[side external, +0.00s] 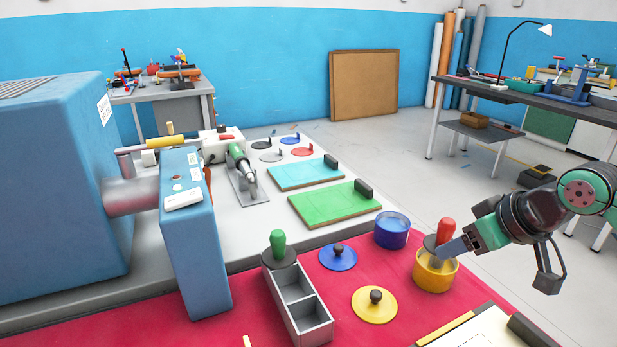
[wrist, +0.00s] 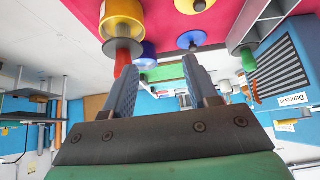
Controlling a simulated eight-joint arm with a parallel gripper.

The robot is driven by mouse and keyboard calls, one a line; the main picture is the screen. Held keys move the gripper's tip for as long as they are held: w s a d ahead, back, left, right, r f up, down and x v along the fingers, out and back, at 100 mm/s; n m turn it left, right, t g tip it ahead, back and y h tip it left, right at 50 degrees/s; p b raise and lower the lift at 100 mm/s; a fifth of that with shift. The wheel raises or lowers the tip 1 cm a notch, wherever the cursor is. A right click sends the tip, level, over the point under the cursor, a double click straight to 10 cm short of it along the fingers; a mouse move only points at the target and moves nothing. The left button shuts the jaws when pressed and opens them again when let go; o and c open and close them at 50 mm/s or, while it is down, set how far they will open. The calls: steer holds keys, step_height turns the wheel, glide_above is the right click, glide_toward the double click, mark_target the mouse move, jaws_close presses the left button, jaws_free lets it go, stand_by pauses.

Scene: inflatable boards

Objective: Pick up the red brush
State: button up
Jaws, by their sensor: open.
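The red brush has a red handle (side external: 446,230) and a grey round plate. It stands upright in the yellow pot (side external: 436,272). The wrist view is upside down and shows the red brush (wrist: 124,69) at upper left, with the yellow pot (wrist: 123,18) beyond it. My gripper (side external: 452,248) is at the right in the side view, its fingers overlapping the brush there. In the wrist view my gripper (wrist: 160,66) is open, with nothing seen held. The handle is by the left fingertip, which partly hides it; I cannot tell whether they touch.
A green-handled brush (side external: 278,243) stands on a grey divided box (side external: 312,331). A blue pot (side external: 392,231), blue lid (side external: 338,258) and yellow lid (side external: 375,306) are on the red mat (side external: 260,325). A framed board (side external: 480,335) lies at the front right.

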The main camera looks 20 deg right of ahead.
steer(key=shift+o, duration=0.2)
steer(key=o, duration=0.3)
steer(key=shift+r, duration=0.1)
